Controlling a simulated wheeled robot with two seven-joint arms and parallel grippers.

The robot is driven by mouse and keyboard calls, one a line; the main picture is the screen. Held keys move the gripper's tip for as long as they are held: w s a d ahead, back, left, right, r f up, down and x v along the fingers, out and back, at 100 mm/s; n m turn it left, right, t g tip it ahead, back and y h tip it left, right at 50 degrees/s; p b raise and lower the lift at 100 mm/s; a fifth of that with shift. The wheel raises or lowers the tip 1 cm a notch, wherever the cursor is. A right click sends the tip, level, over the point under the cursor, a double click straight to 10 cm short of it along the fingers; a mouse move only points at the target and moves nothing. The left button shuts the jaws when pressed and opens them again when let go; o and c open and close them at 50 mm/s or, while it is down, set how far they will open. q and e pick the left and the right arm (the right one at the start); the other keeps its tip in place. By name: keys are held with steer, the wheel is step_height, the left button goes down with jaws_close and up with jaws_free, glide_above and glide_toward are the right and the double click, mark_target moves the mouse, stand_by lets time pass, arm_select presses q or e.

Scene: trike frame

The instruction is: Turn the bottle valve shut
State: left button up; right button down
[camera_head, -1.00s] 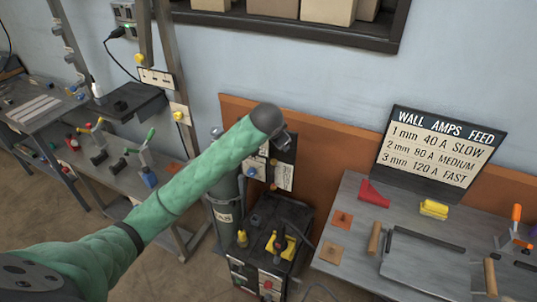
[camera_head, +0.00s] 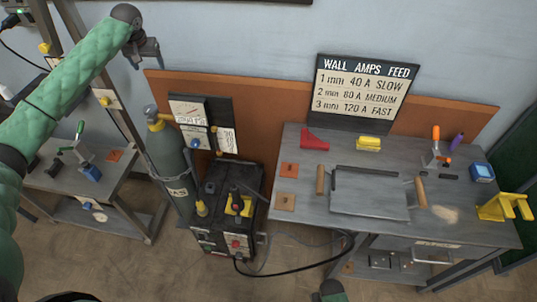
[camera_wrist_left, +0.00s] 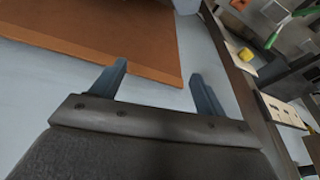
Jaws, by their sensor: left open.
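The gas bottle (camera_head: 172,165) is a tall grey-green cylinder standing left of the welding machine, held by a strap. Its valve (camera_head: 150,110) is a grey knob on top, above a yellow fitting. Whether the valve is open or shut cannot be told. My left gripper (camera_head: 147,62) is up against the wall, above the bottle and apart from it. It is open and empty; its two fingers also show in the left wrist view (camera_wrist_left: 158,72), with wall and orange board beyond. The valve is not seen in that view. My right gripper is not in view.
A gauge panel (camera_head: 200,112) stands right beside the bottle top. The welding machine (camera_head: 228,205) is below it. A workbench (camera_head: 440,225) with tools is on the right, a side bench (camera_head: 115,185) on the left. A cable runs across the floor.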

mark_target(149, 108)
arm_select(q)
steer(key=s+a+f+n+g+h, duration=0.35)
steer(key=a+f+n+h, duration=0.5)
steer(key=n, duration=0.75)
steer(key=shift+d+f+y+p, duration=0.45)
steer(key=shift+d+f+p, duration=0.15)
steer(key=shift+f, duration=0.7)
steer(key=shift+d+f+y+p, duration=0.45)
steer(key=shift+d+f+p, duration=0.15)
steer(key=shift+f, duration=0.65)
steer(key=shift+d+f+y+p, duration=0.5)
steer(key=shift+d+f, duration=0.15)
steer(key=shift+f, duration=0.65)
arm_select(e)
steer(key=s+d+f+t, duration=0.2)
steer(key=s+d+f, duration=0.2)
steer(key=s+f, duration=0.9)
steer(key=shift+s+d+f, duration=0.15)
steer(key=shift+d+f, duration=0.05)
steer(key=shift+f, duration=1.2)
arm_select(q)
steer(key=shift+m, duration=0.3)
steer(key=c, duration=1)
